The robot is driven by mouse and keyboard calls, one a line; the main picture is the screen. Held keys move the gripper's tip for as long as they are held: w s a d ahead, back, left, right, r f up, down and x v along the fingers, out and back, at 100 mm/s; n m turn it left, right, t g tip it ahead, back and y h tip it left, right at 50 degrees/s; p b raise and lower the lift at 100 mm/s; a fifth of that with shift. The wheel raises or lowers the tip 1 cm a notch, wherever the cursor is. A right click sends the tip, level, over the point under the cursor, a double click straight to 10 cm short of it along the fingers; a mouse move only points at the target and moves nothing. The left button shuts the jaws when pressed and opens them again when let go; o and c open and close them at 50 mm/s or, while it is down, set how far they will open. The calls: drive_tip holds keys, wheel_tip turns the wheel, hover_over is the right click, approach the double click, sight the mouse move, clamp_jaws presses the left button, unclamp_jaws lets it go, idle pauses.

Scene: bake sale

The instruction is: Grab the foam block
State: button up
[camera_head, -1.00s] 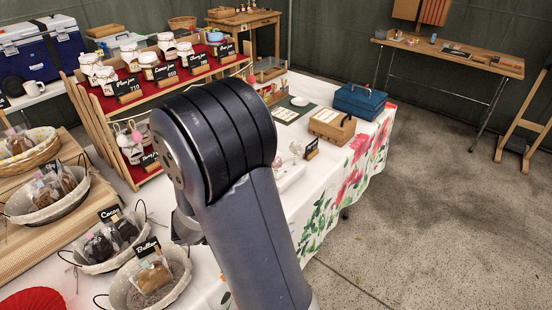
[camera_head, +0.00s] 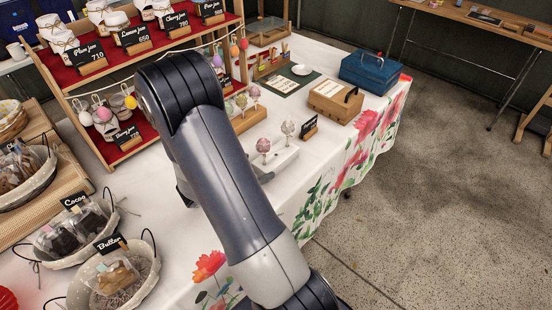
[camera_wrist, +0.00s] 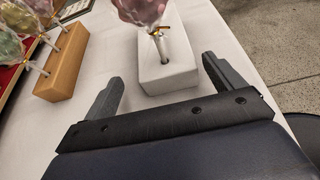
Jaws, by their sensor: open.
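The white foam block (camera_wrist: 184,75) lies on the white tablecloth in the wrist view, just ahead of my gripper (camera_wrist: 163,72). A pink wrapped pop (camera_wrist: 143,10) stands upright on a stick in it. My gripper is open, one finger to each side of the block's near end, with nothing held. In the head view the foam block (camera_head: 286,158) sits right of my arm, carrying a pink pop (camera_head: 263,147) and a pale pop (camera_head: 288,128). My arm hides its left part and most of my gripper there.
A wooden block (camera_wrist: 62,65) with more pops stands left of the foam block. A black sign (camera_head: 309,127), wooden box (camera_head: 335,102) and blue box (camera_head: 364,72) lie beyond. The jam shelf (camera_head: 130,65) and baskets (camera_head: 110,285) are left. The cloth's edge drops at right.

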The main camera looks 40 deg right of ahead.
sight(263, 166)
drive_tip(key=x, duration=0.2)
drive_tip(key=s+x, duration=0.1)
drive_tip(key=x, duration=0.1)
drive_tip(key=shift+f, duration=0.15)
drive_tip(key=shift+w+d+f, duration=0.15)
drive_tip(key=shift+d+f, duration=0.05)
drive_tip(key=shift+d, duration=0.4)
drive_tip(key=shift+c, duration=0.2)
drive_tip(key=c, duration=1)
